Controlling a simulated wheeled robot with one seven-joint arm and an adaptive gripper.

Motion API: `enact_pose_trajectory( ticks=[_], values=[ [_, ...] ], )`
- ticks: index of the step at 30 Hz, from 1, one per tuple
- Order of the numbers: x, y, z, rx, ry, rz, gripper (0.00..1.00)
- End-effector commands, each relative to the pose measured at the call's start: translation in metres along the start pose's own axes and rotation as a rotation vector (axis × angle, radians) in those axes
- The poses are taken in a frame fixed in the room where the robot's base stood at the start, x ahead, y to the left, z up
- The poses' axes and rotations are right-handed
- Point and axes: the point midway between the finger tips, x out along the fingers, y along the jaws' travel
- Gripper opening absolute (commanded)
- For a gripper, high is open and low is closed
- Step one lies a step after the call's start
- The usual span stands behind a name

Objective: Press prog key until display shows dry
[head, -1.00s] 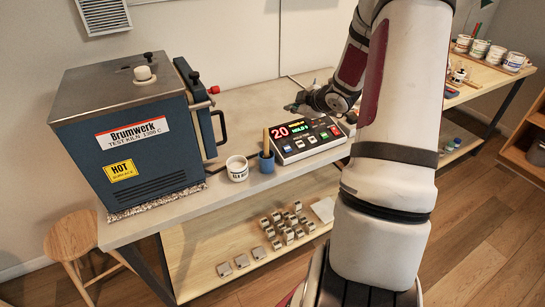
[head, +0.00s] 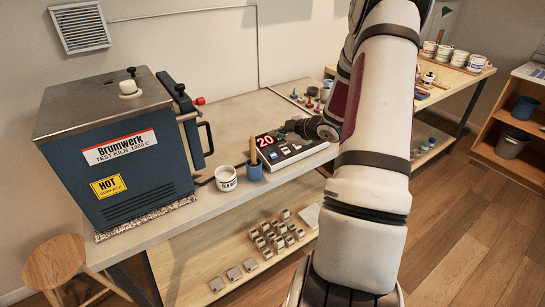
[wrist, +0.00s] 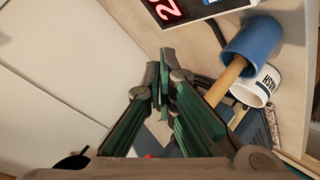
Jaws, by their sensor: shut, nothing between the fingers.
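The controller box (head: 312,149) stands on the bench with a black sloped face and a white edge. Its red display (head: 265,141) reads 20. A blue key and pale keys show on the face, but their labels are too small to read. My gripper (head: 288,128) is at the back of the panel, covering its upper part in the head view, so any text beside the 20 is hidden. In the wrist view my gripper (wrist: 165,72) is shut and empty, and part of the red display (wrist: 167,8) shows at the top edge. I cannot tell whether the fingertips touch the box.
A blue cup (head: 255,171) with a wooden stick and a white mug (head: 226,178) stand left of the box. The blue kiln (head: 120,150), labelled hot, is farther left. Small tools (head: 312,98) stand behind my gripper. Small blocks (head: 275,235) lie on the lower shelf.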

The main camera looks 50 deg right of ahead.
Motion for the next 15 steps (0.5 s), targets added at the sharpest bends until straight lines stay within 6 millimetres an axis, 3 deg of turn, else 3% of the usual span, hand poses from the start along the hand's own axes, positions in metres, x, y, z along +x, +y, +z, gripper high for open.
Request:
enact_pose_trajectory(
  ticks=[15],
  values=[
    [0.045,-0.033,0.032,0.003,0.000,-0.002,0.00]
  ],
)
